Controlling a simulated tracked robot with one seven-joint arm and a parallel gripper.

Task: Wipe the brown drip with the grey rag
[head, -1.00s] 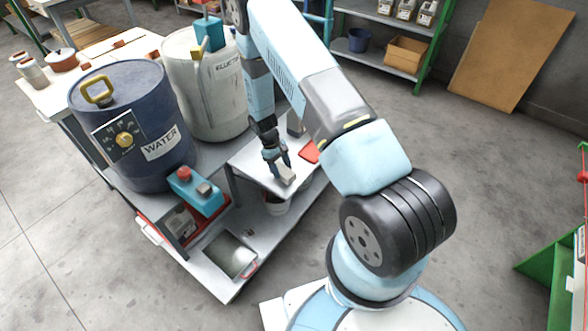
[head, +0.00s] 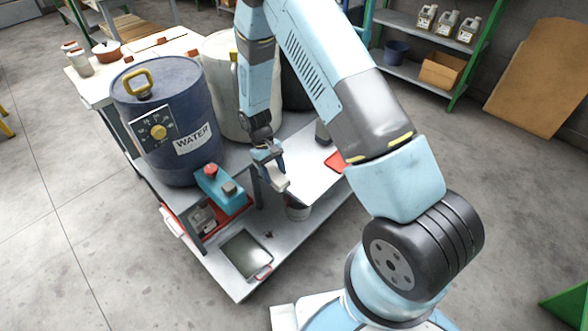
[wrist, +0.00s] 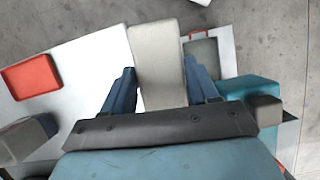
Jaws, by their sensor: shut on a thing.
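My gripper (head: 268,165) is shut on the grey rag (head: 275,182), a pale folded-looking block. It is by the front edge of the cart's white upper shelf (head: 303,165), right of the blue water drum. In the wrist view the rag (wrist: 157,60) stands out lengthwise between the two blue fingers (wrist: 160,88). I cannot make out a brown drip in either view.
The blue water drum (head: 165,115) and pale drum (head: 222,75) stand on the cart. A teal container (head: 222,187) sits left of my gripper. A dark tray (head: 244,254) lies on the lower deck; a red tray (wrist: 32,76) is on the upper shelf. Floor in front is clear.

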